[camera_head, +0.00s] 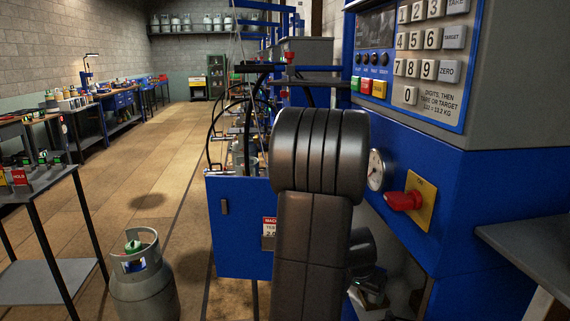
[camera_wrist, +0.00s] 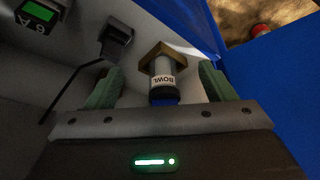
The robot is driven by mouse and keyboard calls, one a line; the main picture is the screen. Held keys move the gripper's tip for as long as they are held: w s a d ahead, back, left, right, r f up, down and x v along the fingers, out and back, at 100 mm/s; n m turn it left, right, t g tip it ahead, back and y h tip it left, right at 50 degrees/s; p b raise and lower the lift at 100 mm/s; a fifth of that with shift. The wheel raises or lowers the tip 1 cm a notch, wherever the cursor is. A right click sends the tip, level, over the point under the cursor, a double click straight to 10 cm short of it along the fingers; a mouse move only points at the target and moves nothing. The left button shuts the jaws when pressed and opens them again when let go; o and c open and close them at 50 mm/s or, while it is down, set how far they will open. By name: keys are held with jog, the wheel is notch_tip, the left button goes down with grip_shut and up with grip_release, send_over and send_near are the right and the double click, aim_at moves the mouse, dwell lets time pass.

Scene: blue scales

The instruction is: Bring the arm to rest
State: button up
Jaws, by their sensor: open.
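My arm (camera_head: 318,155) rises in the middle of the head view, its dark links bent in front of the blue and grey scales machine (camera_head: 480,195). My gripper (camera_wrist: 161,72) shows in the wrist view with its two green fingers apart. Between them in the picture is a fitting (camera_wrist: 162,80) with a brass hex top, a white label reading BOWL and a blue end. I see gaps on both sides of it, and no finger visibly touches it. In the head view my arm hides part of the machine, and I cannot make out the gripper clearly there.
A red knob (camera_head: 404,200) and a gauge (camera_head: 376,170) stick out right of my arm. A grey shelf (camera_head: 530,240) stands at the right edge. A gas cylinder (camera_head: 143,285) stands on the floor at left, near a dark table (camera_head: 35,185). The aisle between is clear.

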aim_at(379, 267)
jog(key=w+d, duration=0.2)
jog(key=w+d+p, duration=0.1)
jog(key=w+d, duration=0.1)
jog(key=w, duration=0.1)
jog(key=w+d+p, duration=0.1)
jog(key=w+d, duration=0.1)
jog(key=w, duration=0.1)
jog(key=shift+w+d, duration=0.2)
jog(key=x, duration=0.5)
jog(key=shift+w+d+f, duration=0.1)
jog(key=shift+w+d, duration=0.2)
jog(key=shift+w, duration=0.05)
notch_tip(379, 267, up, 4)
jog(key=shift+s+a+r, duration=0.1)
jog(key=shift+s+a, duration=0.05)
jog(key=s+a+b, duration=0.4)
jog(key=s+a, duration=0.7)
jog(key=s, duration=0.3)
jog(key=w+a+r+n+y+p, duration=0.1)
jog(key=w+a+r+n+p, duration=0.1)
jog(key=a+p, duration=0.4)
jog(key=w+a+r+n+y+p, duration=0.1)
jog(key=w+a+r+n+p, duration=0.2)
jog(key=w+a+p, duration=0.3)
jog(key=shift+w+a+r+n+t+p, duration=0.2)
jog(key=shift+w+a+n+t+p, duration=0.25)
jog(key=shift+a+p, duration=0.3)
jog(key=shift+s, duration=0.2)
